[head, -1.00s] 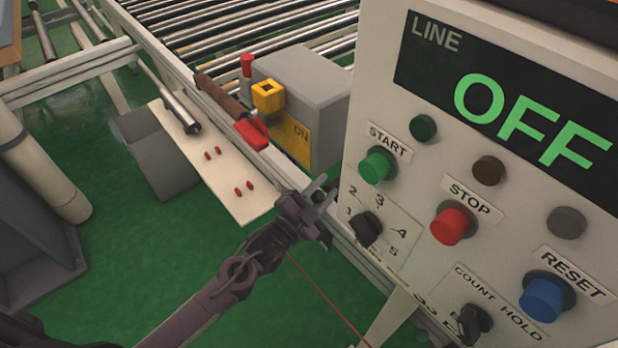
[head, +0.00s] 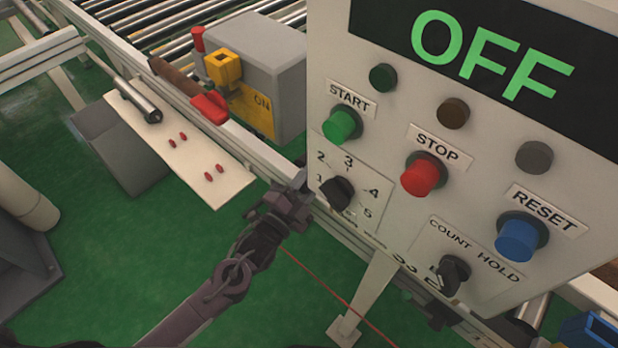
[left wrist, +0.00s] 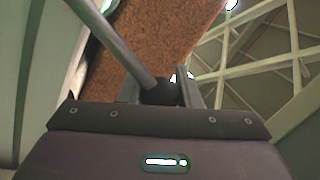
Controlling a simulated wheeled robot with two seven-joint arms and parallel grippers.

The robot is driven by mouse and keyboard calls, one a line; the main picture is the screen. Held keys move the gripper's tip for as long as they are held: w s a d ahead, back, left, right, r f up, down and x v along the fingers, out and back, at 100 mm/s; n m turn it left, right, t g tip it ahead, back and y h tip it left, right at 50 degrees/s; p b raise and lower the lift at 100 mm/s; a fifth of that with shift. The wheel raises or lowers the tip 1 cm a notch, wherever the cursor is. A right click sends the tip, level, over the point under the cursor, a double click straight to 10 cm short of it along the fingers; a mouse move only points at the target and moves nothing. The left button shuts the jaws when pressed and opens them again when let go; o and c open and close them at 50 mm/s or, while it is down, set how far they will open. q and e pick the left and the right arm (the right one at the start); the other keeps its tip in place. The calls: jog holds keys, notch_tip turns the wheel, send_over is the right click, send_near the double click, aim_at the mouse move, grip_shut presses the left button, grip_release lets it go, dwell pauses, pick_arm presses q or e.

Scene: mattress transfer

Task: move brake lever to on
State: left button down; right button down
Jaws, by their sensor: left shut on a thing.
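My left gripper (head: 294,196) is at the lower left edge of the control panel, left of the numbered dial. In the left wrist view a grey rod (left wrist: 125,55) with a black ball end (left wrist: 160,92) sits between the fingers of my left gripper (left wrist: 160,98), which is shut on it. It looks like the brake lever; its mount is hidden in the head view. A grey box (head: 270,60) behind has a yellow plate (head: 252,110) marked ON and a yellow block (head: 224,68). My right gripper is not in view.
The control panel (head: 400,215) shows OFF and has a green START button (head: 341,125), a red STOP button (head: 422,175), a blue RESET button (head: 520,238) and knobs. A pale shelf (head: 235,178) with red pieces lies left. Open green floor is below.

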pick_arm(q)
jog(key=c, duration=1.1)
grip_release()
jog(key=shift+s+d+f, duration=0.1)
jog(key=shift+d+f, duration=0.05)
jog(key=shift+o, duration=0.2)
jog(key=shift+s+a+f, duration=0.15)
jog(key=shift+s+a, duration=0.15)
jog(key=shift+s, duration=0.05)
jog(key=r+b+v, duration=0.1)
jog(key=v, duration=0.5)
jog(key=shift+s+a+f, duration=0.2)
jog(key=shift+s+f, duration=0.2)
jog(key=shift+f, duration=0.1)
